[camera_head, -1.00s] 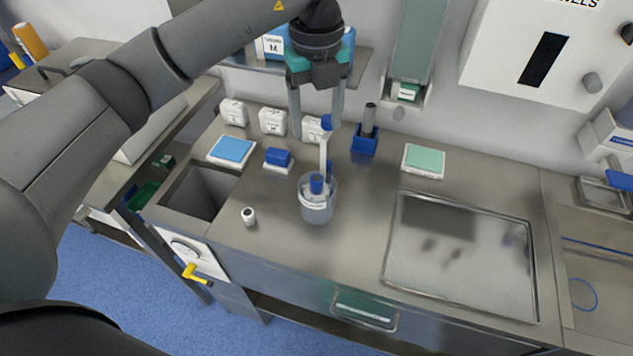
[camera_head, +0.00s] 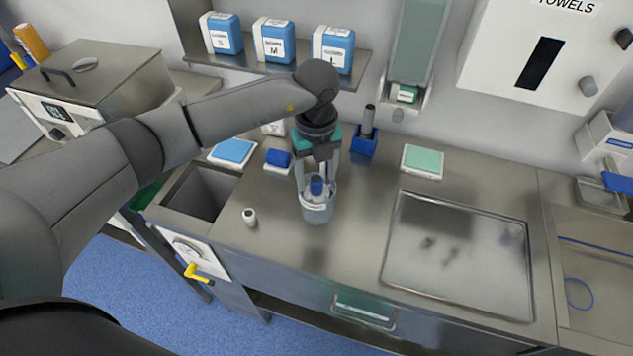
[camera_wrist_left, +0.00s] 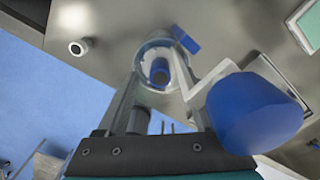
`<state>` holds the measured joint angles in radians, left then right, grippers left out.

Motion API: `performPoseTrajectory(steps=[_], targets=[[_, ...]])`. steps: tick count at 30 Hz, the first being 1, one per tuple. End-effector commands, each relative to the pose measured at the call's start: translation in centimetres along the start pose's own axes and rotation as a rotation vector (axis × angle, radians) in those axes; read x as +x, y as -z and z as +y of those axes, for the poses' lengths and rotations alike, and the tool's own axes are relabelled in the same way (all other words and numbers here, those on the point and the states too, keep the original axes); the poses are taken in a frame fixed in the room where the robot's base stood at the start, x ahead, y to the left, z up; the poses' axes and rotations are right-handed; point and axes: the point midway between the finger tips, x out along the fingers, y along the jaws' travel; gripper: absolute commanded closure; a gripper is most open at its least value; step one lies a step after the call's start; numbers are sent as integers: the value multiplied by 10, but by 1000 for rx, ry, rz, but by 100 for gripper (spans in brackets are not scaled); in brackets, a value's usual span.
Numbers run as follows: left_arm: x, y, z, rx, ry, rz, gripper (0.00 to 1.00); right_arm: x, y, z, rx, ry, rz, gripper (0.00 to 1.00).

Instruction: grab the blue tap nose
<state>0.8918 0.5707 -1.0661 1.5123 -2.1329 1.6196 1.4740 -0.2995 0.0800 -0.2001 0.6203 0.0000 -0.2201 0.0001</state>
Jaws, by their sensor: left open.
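A clear cup (camera_head: 317,212) stands on the steel counter with a blue-topped item (camera_head: 317,186) inside. My left gripper (camera_head: 317,176) is open, pointing down just above and around the cup's mouth; I cannot tell if its fingers touch anything. The left wrist view shows the gripper (camera_wrist_left: 160,95) with the cup (camera_wrist_left: 152,85) and the blue-topped item (camera_wrist_left: 158,70) beyond its fingers. A large blue knob-like end (camera_wrist_left: 255,112) on a bent white stem (camera_wrist_left: 212,75) is close to the camera, right of the fingers. I cannot tell which blue part is the tap nose.
A steel tray (camera_head: 458,258) lies to the right. An open bin well (camera_head: 203,192) is at left.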

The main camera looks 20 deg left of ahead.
Motion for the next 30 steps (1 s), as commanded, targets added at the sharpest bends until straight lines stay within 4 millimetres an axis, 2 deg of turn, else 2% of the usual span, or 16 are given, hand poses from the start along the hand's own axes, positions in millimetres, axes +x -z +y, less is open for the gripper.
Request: performPoseTrajectory(steps=[3, 11, 27, 30], targets=[[10, 0, 0, 1, 0, 1, 31, 0, 0, 0, 0, 0, 0, 36], [11, 0, 0, 1, 0, 0, 34, 0, 0, 0, 0, 0, 0, 36], [10, 0, 0, 1, 1, 0, 94, 0, 0, 0, 0, 0, 0, 36], [10, 0, 0, 0, 1, 0, 100, 0, 0, 0, 0, 0, 0, 36]])
